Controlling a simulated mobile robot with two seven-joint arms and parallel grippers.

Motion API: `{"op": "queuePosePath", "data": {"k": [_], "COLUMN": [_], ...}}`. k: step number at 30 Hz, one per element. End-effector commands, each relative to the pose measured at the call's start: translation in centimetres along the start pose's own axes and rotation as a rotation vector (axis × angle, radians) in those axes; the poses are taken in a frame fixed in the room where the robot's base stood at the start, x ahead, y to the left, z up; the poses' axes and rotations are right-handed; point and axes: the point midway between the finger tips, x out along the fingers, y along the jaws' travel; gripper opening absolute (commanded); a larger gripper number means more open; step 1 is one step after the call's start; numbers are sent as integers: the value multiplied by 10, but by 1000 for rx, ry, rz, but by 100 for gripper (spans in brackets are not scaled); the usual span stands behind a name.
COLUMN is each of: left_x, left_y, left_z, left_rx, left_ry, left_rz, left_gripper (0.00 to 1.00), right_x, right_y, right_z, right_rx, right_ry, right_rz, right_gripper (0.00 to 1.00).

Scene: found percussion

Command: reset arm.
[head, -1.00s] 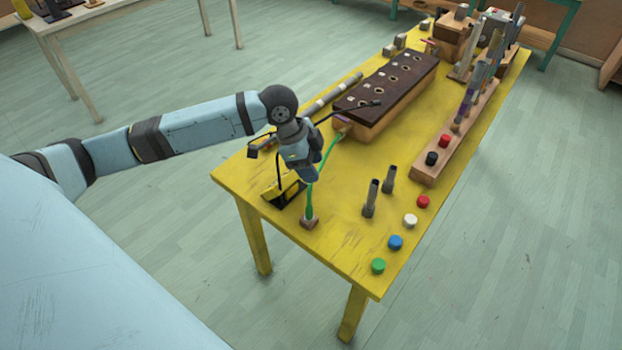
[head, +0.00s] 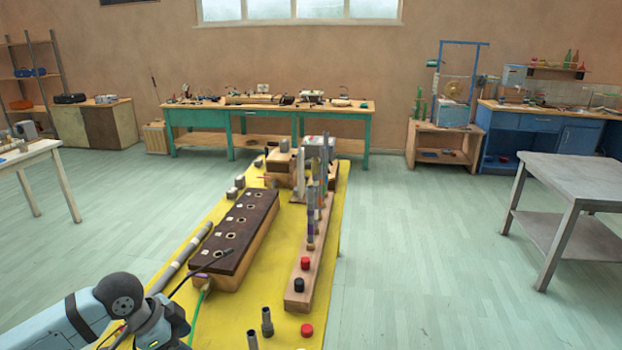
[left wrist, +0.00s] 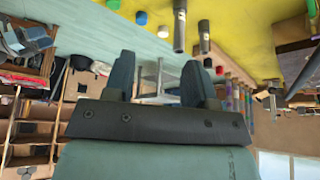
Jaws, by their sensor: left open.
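My left arm comes in at the bottom left of the head view, beside the near left part of the yellow table (head: 170,318). My left gripper (left wrist: 160,75) shows in the left wrist view with its two dark fingers apart and nothing between them. In the head view only its wrist and part of its body show low in the picture; the fingertips cannot be made out there. My right arm and gripper are in neither view.
The table carries a dark-topped block with holes (head: 239,231), a wooden rack of tubes (head: 299,284), two upright tubes (head: 267,321), and red (head: 306,330) and black (head: 299,285) caps. A grey table (head: 573,172) stands right. Open floor (head: 400,250) lies between.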

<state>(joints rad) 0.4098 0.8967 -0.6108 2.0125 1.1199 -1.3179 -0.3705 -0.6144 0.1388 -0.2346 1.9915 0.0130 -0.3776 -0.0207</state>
Motion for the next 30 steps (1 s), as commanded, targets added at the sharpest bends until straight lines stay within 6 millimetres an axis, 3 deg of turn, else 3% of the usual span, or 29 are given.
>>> {"op": "queuePosePath", "data": {"k": [6, 12, 16, 22, 27, 30], "left_x": [62, 100, 111, 114, 111, 111], "left_y": [47, 96, 133, 184, 208, 211], "left_z": [-20, -17, 0, 34, 51, 54], "left_rx": [-151, -345, -472, -603, -641, -645], "left_ry": [209, 385, 460, 507, 512, 513], "left_rz": [-84, -214, -313, -453, -514, -524], "left_gripper": [51, 51, 51, 51, 51, 51], "right_x": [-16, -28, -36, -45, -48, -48], "right_y": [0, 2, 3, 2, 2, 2], "right_z": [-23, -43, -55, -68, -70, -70], "right_rx": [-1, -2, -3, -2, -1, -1], "right_ry": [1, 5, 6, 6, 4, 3], "right_rz": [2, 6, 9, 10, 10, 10], "right_gripper": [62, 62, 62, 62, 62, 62]}}
